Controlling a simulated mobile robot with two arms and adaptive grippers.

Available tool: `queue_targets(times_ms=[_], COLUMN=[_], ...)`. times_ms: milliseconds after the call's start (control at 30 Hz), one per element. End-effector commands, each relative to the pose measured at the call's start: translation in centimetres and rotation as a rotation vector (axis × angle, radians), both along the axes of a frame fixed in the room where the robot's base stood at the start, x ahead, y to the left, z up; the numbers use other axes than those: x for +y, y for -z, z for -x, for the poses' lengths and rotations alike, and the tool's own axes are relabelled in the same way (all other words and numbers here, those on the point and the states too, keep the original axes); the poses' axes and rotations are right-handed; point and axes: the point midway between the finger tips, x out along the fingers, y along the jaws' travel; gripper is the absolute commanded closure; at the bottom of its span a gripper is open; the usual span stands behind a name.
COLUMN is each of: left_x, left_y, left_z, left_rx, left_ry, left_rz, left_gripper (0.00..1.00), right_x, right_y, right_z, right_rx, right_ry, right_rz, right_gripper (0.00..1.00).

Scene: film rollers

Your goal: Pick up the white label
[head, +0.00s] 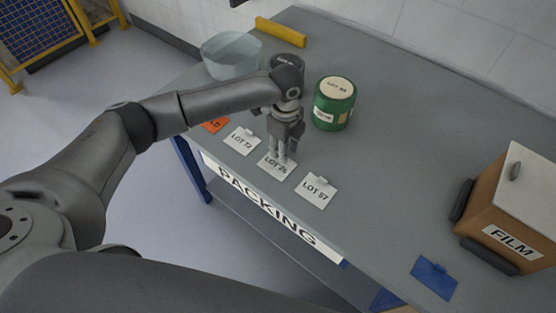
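Three white labels with small raised tabs lie in a row along the front edge of the grey packing table. In the head view they are the LOT 72 label (238,146), a middle label (268,171) whose number is partly covered, and the LOT 97 label (317,198). My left gripper (282,157) points down over the middle label, its fingertips at or just above the tab. The fingers hide the tab, so I cannot tell whether they grip it. My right gripper is not in view.
An orange label (216,125) lies left of the white ones. A green canister (330,112) stands behind the gripper. A pale bowl (230,58) and yellow bar (281,32) are at the back. A FILM box (512,240) and blue label (434,278) are right.

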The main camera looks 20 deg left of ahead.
Motion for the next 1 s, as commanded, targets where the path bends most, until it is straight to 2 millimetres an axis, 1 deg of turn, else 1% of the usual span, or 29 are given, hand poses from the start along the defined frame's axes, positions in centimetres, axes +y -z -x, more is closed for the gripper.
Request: queue_targets(times_ms=[33,100,200,367,467,600,633,1000], left_x=[0.0,0.0,0.0,0.0,0.0,0.0,0.0,0.0], left_y=[0.6,1.2,1.6,1.6,1.6,1.6,1.6,1.5], left_z=[0.0,0.0,0.0,0.0,0.0,0.0,0.0,0.0], left_rx=[0.0,0.0,-0.002,-0.002,-0.002,-0.002,-0.002,-0.002], left_ry=[-0.001,-0.001,0.0,0.001,0.001,0.0,0.0,0.0], left_rz=[0.0,0.0,0.002,0.001,0.001,0.001,0.001,0.001], left_gripper=[0.69,0.69,0.69,0.69,0.8,0.98,1.0,1.0], right_x=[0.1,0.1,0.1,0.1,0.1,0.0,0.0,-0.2], right_y=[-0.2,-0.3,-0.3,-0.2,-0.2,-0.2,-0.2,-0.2], right_z=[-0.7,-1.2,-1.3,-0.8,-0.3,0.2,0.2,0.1], right_rx=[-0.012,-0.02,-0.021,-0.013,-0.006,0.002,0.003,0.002], right_ry=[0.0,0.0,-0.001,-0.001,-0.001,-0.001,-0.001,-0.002], right_rz=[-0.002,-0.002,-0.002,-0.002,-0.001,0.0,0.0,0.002], right_gripper=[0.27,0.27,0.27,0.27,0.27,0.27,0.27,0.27])
